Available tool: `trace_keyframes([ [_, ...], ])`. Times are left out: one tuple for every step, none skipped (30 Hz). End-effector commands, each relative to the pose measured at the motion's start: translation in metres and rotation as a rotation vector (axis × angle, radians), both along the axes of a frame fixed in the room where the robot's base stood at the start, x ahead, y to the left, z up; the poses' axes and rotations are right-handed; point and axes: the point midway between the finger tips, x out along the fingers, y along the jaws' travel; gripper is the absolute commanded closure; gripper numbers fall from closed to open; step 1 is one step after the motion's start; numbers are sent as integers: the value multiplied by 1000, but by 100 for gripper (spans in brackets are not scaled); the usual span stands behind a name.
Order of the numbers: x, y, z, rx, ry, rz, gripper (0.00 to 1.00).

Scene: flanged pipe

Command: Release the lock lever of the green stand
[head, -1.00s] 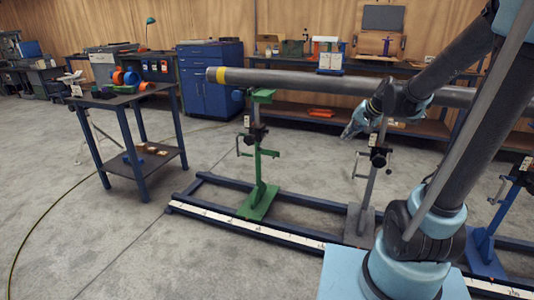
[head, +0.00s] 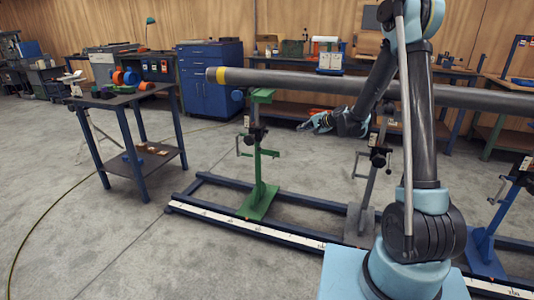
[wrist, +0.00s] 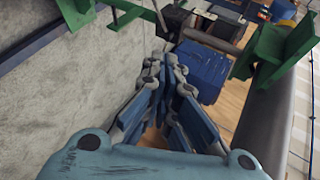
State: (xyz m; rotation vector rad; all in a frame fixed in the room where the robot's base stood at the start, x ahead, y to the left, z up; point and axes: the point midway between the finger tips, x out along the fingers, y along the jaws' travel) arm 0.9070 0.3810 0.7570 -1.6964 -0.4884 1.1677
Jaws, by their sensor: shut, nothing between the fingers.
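The green stand (head: 259,170) stands upright on the rail frame in the head view, under the left end of the pipe (head: 320,82). A dark clamp (head: 256,133) and side handles sit on its post; I cannot tell for sure which part is the lock lever. My gripper (head: 304,126) is to the right of the post, below the pipe, apart from the stand. In the wrist view my gripper (wrist: 170,68) is shut and empty. The stand's green head (wrist: 284,42) shows at upper right there, with dark clamp parts near the top centre.
A grey stand (head: 362,200) and a blue stand (head: 487,240) stand further right on the rail frame (head: 230,230). The pipe (wrist: 262,130) runs along the right in the wrist view. A work table (head: 125,100) is at left, with open floor between.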

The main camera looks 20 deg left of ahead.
Motion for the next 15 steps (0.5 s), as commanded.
trace_keyframes([
  [7, 11, -10, 25, 8, -4, 100],
  [10, 17, -16, 42, 13, -9, 100],
  [15, 24, -23, 65, 19, -15, 100],
  [18, 30, -29, 81, 25, -20, 100],
  [21, 36, -34, 98, 30, -24, 100],
  [25, 43, -42, 120, 38, -30, 100],
  [27, 49, -48, 138, 44, -34, 100],
  [30, 54, -54, 153, 51, -38, 100],
  [33, 60, -62, 175, 58, -44, 100],
  [35, 66, -69, 192, 65, -50, 100],
  [37, 71, -75, 209, 72, -54, 100],
  [39, 78, -85, 230, 81, -59, 100],
  [40, 82, -91, 247, 87, -64, 100],
  [42, 87, -98, 264, 96, -69, 100],
  [43, 93, -108, 285, 106, -75, 100],
])
